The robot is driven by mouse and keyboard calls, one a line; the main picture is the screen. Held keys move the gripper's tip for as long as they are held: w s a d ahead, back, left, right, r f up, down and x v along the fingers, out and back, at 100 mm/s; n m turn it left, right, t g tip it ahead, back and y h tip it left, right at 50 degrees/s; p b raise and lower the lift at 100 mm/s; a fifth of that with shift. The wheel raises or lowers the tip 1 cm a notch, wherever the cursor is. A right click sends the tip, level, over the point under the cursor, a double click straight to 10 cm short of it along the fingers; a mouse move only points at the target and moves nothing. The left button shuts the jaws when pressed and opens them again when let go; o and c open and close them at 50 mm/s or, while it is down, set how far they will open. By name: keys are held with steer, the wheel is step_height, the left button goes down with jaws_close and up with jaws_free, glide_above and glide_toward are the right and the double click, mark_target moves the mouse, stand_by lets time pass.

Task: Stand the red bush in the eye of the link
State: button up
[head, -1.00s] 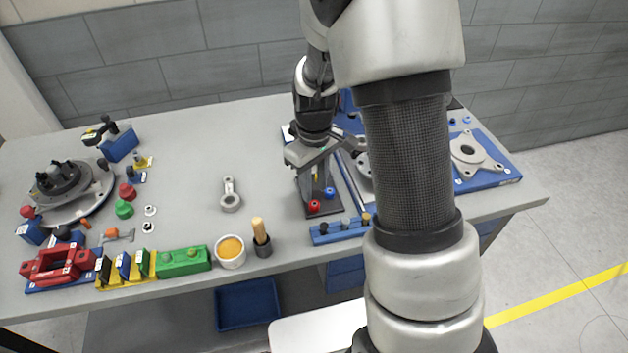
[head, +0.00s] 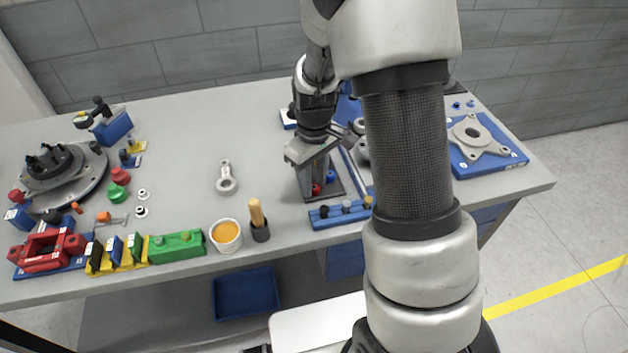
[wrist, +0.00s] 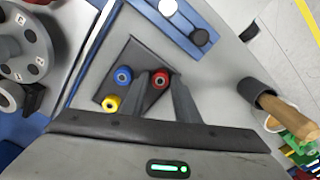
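The red bush (wrist: 160,80) stands on a dark tray (wrist: 116,68), with a blue bush (wrist: 124,75) and a yellow bush (wrist: 112,103) beside it. In the head view the red bush (head: 316,189) shows just below my gripper (head: 316,178). In the wrist view my gripper (wrist: 160,78) is open, with one fingertip on each side of the red bush. Whether the fingers touch it I cannot tell. The grey link (head: 226,178) lies flat on the table to the left, its larger eye toward the front edge. Its eye looks empty.
A blue block (head: 340,213) with several pegs lies in front of the tray. The table around the link is mostly clear.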

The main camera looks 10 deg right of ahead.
mark_target(314, 187)
jaws_close()
steer(key=shift+r, duration=0.1)
steer(key=shift+r, duration=0.1)
steer(key=shift+r+p, duration=0.75)
steer(key=shift+r, duration=0.1)
steer(key=shift+r, duration=0.1)
steer(key=shift+r+p, duration=1)
steer(key=shift+r, duration=0.4)
